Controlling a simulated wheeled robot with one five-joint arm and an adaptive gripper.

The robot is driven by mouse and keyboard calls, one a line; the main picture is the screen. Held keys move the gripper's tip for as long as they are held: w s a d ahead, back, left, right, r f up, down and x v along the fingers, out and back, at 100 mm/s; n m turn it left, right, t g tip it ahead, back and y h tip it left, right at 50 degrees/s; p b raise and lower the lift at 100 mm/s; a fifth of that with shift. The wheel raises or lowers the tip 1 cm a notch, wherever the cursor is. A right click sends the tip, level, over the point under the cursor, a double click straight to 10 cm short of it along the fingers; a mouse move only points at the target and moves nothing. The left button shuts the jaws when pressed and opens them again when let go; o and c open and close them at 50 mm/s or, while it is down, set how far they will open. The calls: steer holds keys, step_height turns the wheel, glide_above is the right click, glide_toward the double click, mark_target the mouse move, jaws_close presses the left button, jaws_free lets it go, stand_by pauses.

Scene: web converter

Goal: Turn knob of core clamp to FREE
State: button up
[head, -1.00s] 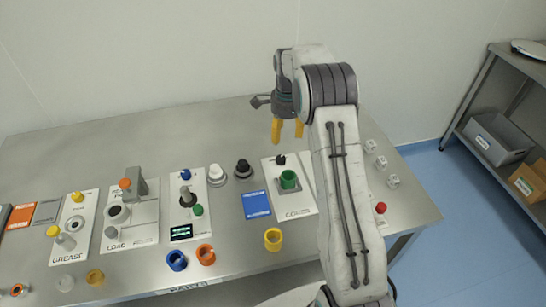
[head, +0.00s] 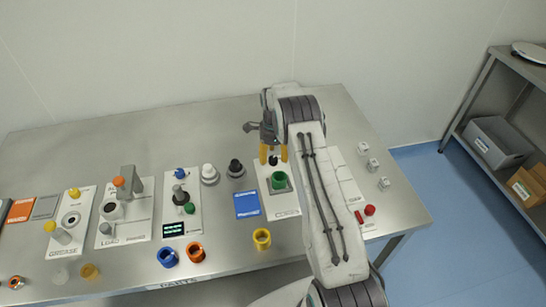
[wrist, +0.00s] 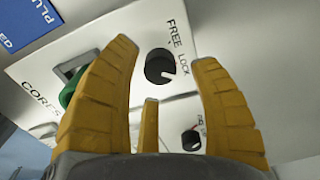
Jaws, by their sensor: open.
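The core clamp panel (head: 286,208), a white plate marked CORES, lies on the steel table. Its black round knob (wrist: 160,66) shows between my fingertips in the wrist view, with FREE and LOCK printed beside it. The knob's white mark points toward the LOCK side. In the head view the knob (head: 273,161) is partly hidden by my fingers. My gripper (head: 273,153) has yellow fingers, open and empty, above the knob; it also fills the wrist view (wrist: 164,52). I cannot tell any contact. A green ring (head: 279,181) sits in the clamp.
A smaller black knob (wrist: 191,140) with a red mark is near my right finger in the wrist view. A blue card (head: 247,204) lies left of the panel, and a yellow ring (head: 261,238) in front. A red button (head: 369,210) is at the right.

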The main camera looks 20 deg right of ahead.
steer(key=shift+f, duration=0.9)
steer(key=shift+o, duration=0.3)
jaws_close()
